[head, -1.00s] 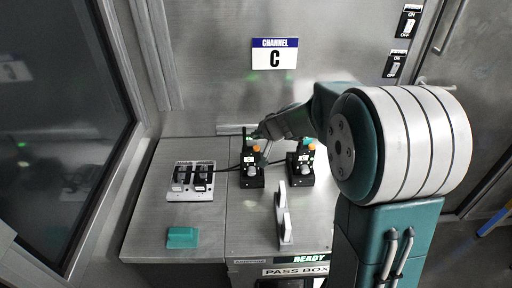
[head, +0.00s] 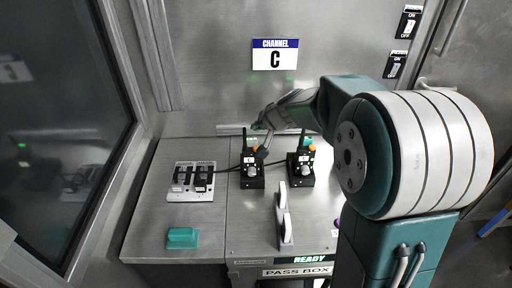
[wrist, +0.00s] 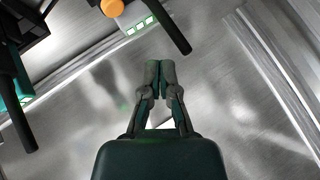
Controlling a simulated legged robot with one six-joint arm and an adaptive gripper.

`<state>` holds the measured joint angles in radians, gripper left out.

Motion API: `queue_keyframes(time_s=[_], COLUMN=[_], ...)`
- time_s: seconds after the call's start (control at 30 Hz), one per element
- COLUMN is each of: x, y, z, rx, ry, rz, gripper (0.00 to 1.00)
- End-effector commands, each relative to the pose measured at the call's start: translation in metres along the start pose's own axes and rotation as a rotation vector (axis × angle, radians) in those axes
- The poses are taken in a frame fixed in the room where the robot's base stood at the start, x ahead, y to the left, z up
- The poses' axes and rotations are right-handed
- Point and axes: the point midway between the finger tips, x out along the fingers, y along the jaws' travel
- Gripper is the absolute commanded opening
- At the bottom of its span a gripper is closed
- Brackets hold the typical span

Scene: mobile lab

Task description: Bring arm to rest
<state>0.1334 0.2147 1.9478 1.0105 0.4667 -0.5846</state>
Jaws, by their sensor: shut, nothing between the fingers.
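My arm's end reaches over the far part of the metal bench in the head view. My gripper (head: 262,125) is above and behind the two black radios, close to the back wall. In the wrist view my gripper (wrist: 160,66) is shut, its fingertips together with nothing between them. The left radio (head: 251,178) and the right radio (head: 300,170) stand upright in their black bases on the bench. Dark antennas and an orange knob (wrist: 112,7) show at the top of the wrist view, apart from the fingers.
A white switch panel (head: 191,193) with black rockers sits at the left of the bench. A teal block (head: 183,238) lies at the front left, and a white upright bracket (head: 284,215) stands front centre. The "CHANNEL C" sign (head: 275,54) is on the back wall.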

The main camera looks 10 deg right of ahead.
Motion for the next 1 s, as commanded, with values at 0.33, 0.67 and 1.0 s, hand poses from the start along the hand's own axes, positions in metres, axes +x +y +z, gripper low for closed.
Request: queue_keyframes(time_s=[0.33,0.67,1.0], x=[-0.023,-0.125,-0.211], y=[-0.012,-0.038,-0.009], z=[0.011,0.089,0.175], rx=[-0.039,-0.228,-0.379], ry=[-0.017,-0.122,-0.183], rz=[-0.006,0.047,0.221], gripper=[0.00,0.00,0.00])
